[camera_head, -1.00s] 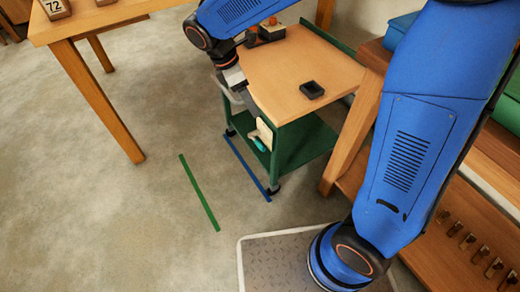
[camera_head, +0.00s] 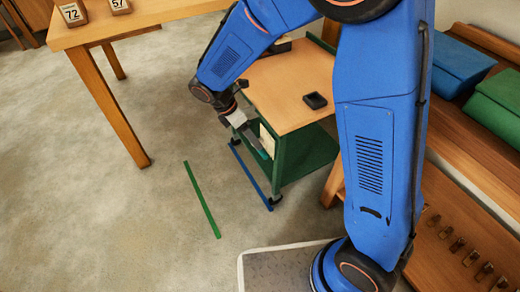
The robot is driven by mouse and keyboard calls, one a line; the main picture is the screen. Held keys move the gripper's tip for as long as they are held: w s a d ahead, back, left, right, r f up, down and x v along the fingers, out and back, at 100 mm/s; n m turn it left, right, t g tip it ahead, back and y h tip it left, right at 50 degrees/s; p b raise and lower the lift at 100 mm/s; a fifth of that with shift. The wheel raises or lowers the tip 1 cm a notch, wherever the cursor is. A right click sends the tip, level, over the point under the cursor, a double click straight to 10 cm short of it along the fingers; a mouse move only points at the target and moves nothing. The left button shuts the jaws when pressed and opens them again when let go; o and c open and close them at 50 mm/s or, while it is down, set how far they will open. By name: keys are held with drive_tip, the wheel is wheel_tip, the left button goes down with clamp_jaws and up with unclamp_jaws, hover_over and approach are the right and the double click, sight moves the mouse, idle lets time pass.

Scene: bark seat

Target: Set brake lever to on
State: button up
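The cart (camera_head: 290,82) has a wooden top and a green frame. On its near left side is a cream plate (camera_head: 267,139) with a teal-ended lever (camera_head: 263,154), which I take for the brake lever. My gripper (camera_head: 253,143) points down and right at this side of the cart, with its tip at or very close to the lever. It partly covers the plate and lever, so the lever's setting and any contact are unclear. The fingers are too small and overlapped to show whether they are open or shut.
A small black tray (camera_head: 315,100) sits on the cart top. A blue line (camera_head: 250,174) and a green line (camera_head: 202,200) mark the floor. A wooden table (camera_head: 105,28) with number blocks stands at upper left. A bench with blue and green cushions (camera_head: 500,105) is at right.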

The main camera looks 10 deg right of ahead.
sight(262, 152)
drive_tip(key=x, duration=0.8)
drive_tip(key=shift+d+f, duration=0.1)
drive_tip(key=shift+f, duration=0.15)
drive_tip(key=c, duration=1.5)
drive_tip(key=shift+w+a+r+n+g+h, duration=0.25)
drive_tip(key=shift+w+r+g+h, duration=0.25)
drive_tip(key=shift+g, duration=0.55)
drive_tip(key=shift+w+a+r+n+g+h, duration=0.25)
drive_tip(key=shift+w+r+g+h, duration=0.25)
drive_tip(key=shift+g, duration=0.55)
drive_tip(key=shift+w+a+r+n+g+h, duration=0.2)
drive_tip(key=shift+w+r+g+h, duration=0.2)
drive_tip(key=shift+w+g, duration=0.25)
drive_tip(key=shift+w+a+r+n+g+h, duration=0.2)
drive_tip(key=shift+w+r+g+h, duration=0.15)
drive_tip(key=shift+g, duration=0.5)
drive_tip(key=shift+w, duration=0.1)
drive_tip(key=o, duration=1.5)
